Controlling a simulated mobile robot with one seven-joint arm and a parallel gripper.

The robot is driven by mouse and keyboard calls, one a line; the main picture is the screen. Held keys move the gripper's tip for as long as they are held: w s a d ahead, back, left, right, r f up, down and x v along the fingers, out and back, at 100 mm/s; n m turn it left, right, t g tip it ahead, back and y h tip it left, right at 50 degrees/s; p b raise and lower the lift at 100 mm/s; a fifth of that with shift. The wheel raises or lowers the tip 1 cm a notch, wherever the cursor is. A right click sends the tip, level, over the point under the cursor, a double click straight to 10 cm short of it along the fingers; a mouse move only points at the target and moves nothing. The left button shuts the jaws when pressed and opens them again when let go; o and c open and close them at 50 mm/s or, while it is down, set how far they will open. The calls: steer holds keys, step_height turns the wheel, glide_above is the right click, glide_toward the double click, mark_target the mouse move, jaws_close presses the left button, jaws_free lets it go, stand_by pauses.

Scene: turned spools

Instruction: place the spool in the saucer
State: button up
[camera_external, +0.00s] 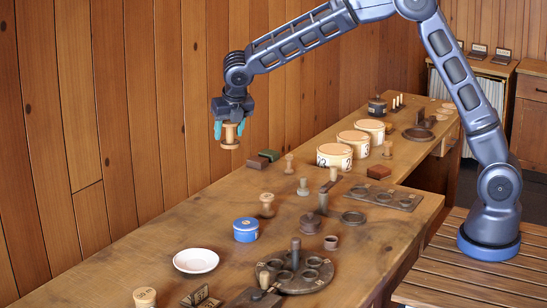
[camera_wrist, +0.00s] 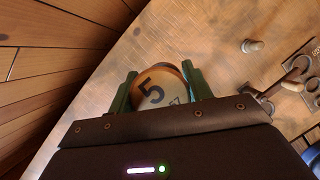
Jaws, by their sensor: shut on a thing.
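My gripper (camera_external: 229,132) is shut on a turned wooden spool (camera_external: 230,138) and holds it high above the far side of the bench, near the plank wall. In the wrist view the spool (camera_wrist: 160,88) sits between the two green fingers of my gripper (camera_wrist: 160,90), its round end facing the camera with a dark "5" on it. The white saucer (camera_external: 196,261) lies on the bench toward the front left, lower in the external view than my gripper, and looks empty. I cannot make out the saucer in the wrist view.
A blue tin (camera_external: 246,230) stands close to the saucer's right. A round dark holed tray (camera_external: 297,274) lies further right. Several small spools, round labelled boxes (camera_external: 334,156) and a holed board (camera_external: 383,196) stand along the bench. The plank wall (camera_external: 110,110) rises behind.

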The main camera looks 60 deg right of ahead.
steer(key=s+a, duration=0.2)
steer(key=a, duration=0.6)
steer(key=s+a, duration=0.2)
steer(key=a, duration=0.7)
glide_above(192, 258)
steer(key=s+a, duration=0.1)
steer(key=s, duration=0.1)
steer(key=shift+n, duration=0.3)
step_height(192, 258, down, 19)
steer(key=shift+f, duration=0.2)
steer(key=shift+f, duration=0.15)
steer(key=o, duration=1)
steer(key=shift+c, duration=0.2)
steer(key=v, duration=1.2)
steer(key=shift+s+d+r, duration=0.1)
steer(key=shift+r, duration=0.1)
